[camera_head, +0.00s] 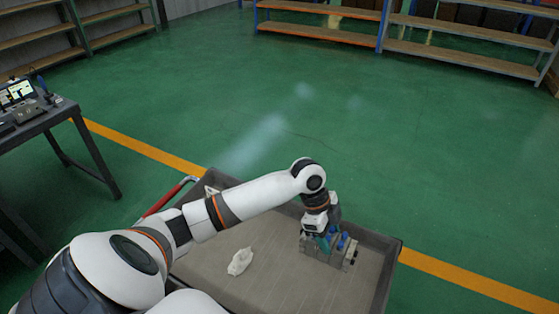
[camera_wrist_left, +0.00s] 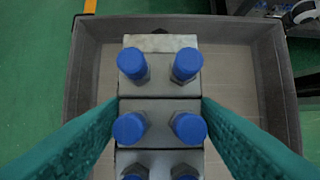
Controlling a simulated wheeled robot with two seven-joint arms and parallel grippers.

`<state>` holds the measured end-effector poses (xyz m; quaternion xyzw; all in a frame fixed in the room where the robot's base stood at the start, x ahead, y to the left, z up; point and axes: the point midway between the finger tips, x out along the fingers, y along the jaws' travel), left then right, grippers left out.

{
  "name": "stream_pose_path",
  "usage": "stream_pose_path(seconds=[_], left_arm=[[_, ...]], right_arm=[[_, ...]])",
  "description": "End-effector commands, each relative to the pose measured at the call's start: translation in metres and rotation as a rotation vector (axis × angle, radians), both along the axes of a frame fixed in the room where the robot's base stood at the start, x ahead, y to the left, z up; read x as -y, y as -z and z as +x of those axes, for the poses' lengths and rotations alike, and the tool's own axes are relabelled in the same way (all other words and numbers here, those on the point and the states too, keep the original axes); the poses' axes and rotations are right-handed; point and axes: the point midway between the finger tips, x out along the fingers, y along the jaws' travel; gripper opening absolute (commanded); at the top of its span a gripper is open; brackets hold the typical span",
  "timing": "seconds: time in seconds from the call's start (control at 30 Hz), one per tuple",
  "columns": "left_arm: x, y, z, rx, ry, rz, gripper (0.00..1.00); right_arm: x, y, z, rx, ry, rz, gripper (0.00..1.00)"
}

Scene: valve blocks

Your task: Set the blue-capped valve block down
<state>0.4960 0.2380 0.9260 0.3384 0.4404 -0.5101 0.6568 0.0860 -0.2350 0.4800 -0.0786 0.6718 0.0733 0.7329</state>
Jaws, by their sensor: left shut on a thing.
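My left gripper (camera_head: 326,236) reaches down into the tray of a cart at its right part. In the left wrist view its two teal fingers (camera_wrist_left: 160,106) flank a grey metal valve block (camera_wrist_left: 160,108) with two blue caps, shut on its sides. Another grey block with two blue caps (camera_wrist_left: 160,84) sits directly beyond it, and a third lies nearer, cut off by the frame edge. In the head view the blue-capped blocks (camera_head: 340,252) stand together, partly hidden by the gripper. Whether the held block's underside touches the tray is hidden. My right gripper is not in view.
The grey cart tray (camera_head: 281,288) has raised walls and a red handle (camera_head: 166,198). A crumpled white thing (camera_head: 240,261) lies in it, left of the blocks. The tray floor between them is clear. A desk (camera_head: 38,118) stands at left, shelves (camera_head: 320,28) behind.

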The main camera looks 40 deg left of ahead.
Motion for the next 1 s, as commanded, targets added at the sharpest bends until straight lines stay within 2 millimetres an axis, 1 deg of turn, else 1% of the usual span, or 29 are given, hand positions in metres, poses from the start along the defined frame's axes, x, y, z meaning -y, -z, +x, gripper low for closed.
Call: stream_pose_path(seconds=[0.07,0.3,0.4,0.57,0.83,1.0], left_arm=[[0.001,0.003,0.001,0.003,0.001,-0.005,0.0],[0.001,0.041,0.0,0.001,-0.001,-0.004,0.0],[0.001,0.052,0.001,0.004,-0.001,-0.003,0.0],[0.001,0.061,0.001,0.004,-0.002,-0.004,0.0],[0.001,0.091,0.001,0.004,-0.003,-0.004,0.0],[0.001,0.096,0.001,0.007,0.0,-0.002,0.0]], right_arm=[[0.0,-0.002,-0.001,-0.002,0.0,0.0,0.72],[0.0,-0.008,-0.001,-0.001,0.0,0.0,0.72],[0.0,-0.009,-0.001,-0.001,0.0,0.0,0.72],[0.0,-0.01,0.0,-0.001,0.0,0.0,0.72],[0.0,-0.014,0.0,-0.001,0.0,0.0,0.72],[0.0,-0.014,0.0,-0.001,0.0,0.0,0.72]])
